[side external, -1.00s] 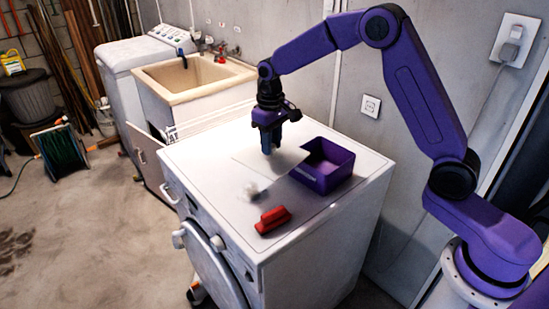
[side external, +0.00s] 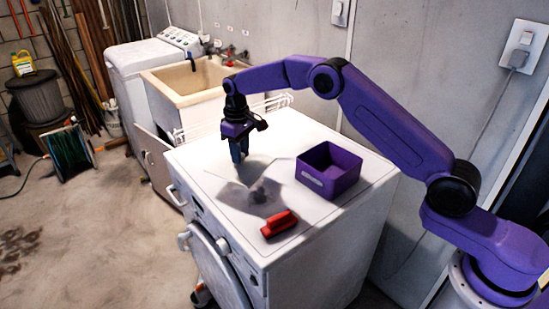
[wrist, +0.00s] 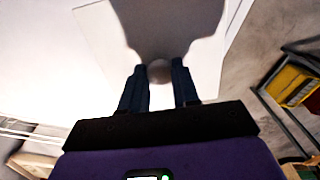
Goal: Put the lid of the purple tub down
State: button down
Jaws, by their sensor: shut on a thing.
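The purple tub (side external: 328,171) stands open, without a lid on it, on the white appliance top. My gripper (side external: 240,160) is to its left and is shut on the lid's small round knob, which shows between the fingers in the wrist view (wrist: 160,73). The lid (side external: 244,179) is a thin white plate, hard to tell from the white top. It also shows in the wrist view (wrist: 205,65). It appears roughly level and just above the surface, with a grey shadow at its front. The exact gap cannot be told.
A red object, perhaps a brush (side external: 279,224), lies near the front edge. A sink (side external: 198,78) stands behind. The right front of the appliance top (side external: 325,215) is bare.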

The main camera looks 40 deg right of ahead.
jog(key=d+f, duration=0.1)
jog(key=d, duration=0.1)
jog(key=d+f, duration=0.1)
jog(key=d, duration=0.2)
jog(key=d+f, duration=0.2)
jog(key=shift+d, duration=0.4)
jog(key=d+f, duration=0.2)
jog(key=d, duration=0.1)
jog(key=shift+d+f, duration=0.3)
jog(key=shift+f, duration=0.05)
jog(key=c, duration=0.8)
grip_release()
jog(key=shift+f, duration=0.1)
